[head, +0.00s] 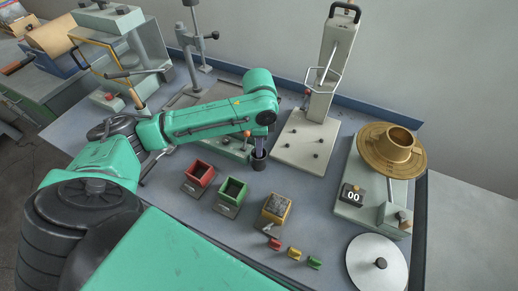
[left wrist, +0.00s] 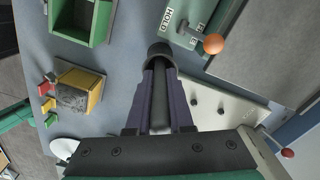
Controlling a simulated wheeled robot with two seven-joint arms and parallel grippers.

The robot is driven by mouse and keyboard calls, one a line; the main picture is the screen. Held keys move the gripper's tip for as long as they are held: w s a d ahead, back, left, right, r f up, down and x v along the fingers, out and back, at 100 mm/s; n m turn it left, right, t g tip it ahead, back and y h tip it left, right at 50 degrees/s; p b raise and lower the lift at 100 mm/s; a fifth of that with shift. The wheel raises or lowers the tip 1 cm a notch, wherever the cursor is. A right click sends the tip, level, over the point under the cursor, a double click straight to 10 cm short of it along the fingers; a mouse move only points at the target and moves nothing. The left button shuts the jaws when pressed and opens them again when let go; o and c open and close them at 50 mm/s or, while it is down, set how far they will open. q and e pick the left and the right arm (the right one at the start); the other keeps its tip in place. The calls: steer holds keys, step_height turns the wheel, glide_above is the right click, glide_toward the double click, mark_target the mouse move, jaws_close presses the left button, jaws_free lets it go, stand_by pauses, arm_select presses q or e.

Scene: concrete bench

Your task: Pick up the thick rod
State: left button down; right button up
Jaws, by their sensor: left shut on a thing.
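My left gripper (head: 259,148) comes down over the bench near its middle, in front of the tall grey stand. In the left wrist view its two purple fingers (left wrist: 160,90) are shut on a dark thick rod (left wrist: 160,108), which lies between them. A short black cylindrical piece (left wrist: 160,52) shows at the fingertips; it also shows in the head view (head: 259,162). I cannot tell whether this piece is the rod's end or a separate holder. The fingers hide much of the rod. My right gripper is not in view.
A red bin (head: 198,174), a green bin (head: 232,190) and a yellow bin (head: 276,207) stand in front of the gripper. The tall stand (head: 300,150) is close behind. A green panel with an orange knob (left wrist: 213,44) is nearby. A brass flanged part (head: 391,150) stands at right.

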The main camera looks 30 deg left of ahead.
arm_select(q)
steer(key=shift+r, duration=0.1)
step_height(320, 180, up, 11)
steer(key=shift+w+r, duration=0.1)
steer(key=shift+r, duration=0.1)
step_height(320, 180, up, 9)
steer(key=p, duration=0.2)
steer(key=shift+f+p, duration=0.2)
steer(key=shift+p, duration=0.2)
